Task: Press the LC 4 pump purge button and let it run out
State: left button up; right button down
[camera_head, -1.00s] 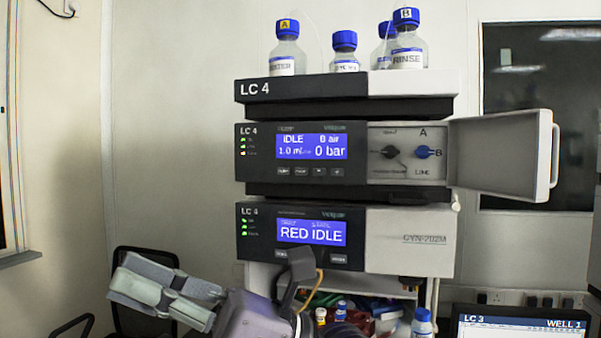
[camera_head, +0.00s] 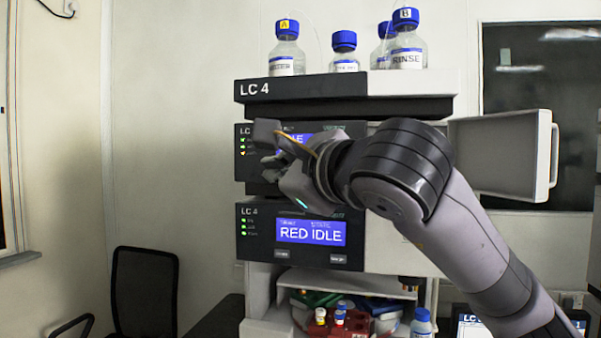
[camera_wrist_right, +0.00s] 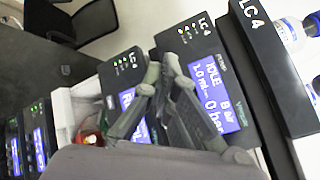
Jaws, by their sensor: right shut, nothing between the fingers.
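The LC 4 pump module (camera_head: 241,165) is the middle unit of the stack, its blue display (camera_head: 292,138) partly hidden in the head view. In the right wrist view the pump display (camera_wrist_right: 213,92) reads IDLE, 1.0 mL and 0 bar. My right gripper (camera_head: 268,166) is in front of the pump's left half and covers its button row. Its shut, empty fingers also show in the right wrist view (camera_wrist_right: 160,72), over the lower edge of the pump front. The purge button is hidden, and I cannot tell whether the fingertips touch the panel. My left gripper is out of view.
Below is another LC 4 unit with a RED IDLE display (camera_head: 311,233). Capped bottles (camera_head: 287,55) stand on the top tray (camera_head: 345,87). The pump's open door (camera_head: 500,155) sticks out to the right. A black chair (camera_head: 145,290) stands lower left.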

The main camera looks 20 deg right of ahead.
jog(key=shift+w, duration=0.1)
jog(key=w+d+p, duration=0.2)
jog(key=w+d, duration=0.3)
jog(key=w, duration=0.2)
dwell(0.5)
jog(key=shift+w, duration=0.15)
dwell(1.2)
jog(key=shift+w+d, duration=0.15)
jog(key=shift+w, duration=0.15)
jog(key=shift+w+d, duration=0.25)
jog(key=shift+w, duration=0.1)
dwell(0.9)
jog(key=shift+s+a, duration=0.1)
jog(key=shift+s, duration=0.05)
jog(key=shift+s+a+b, duration=0.4)
jog(key=shift+s+b, duration=0.15)
jog(key=shift+b, duration=0.05)
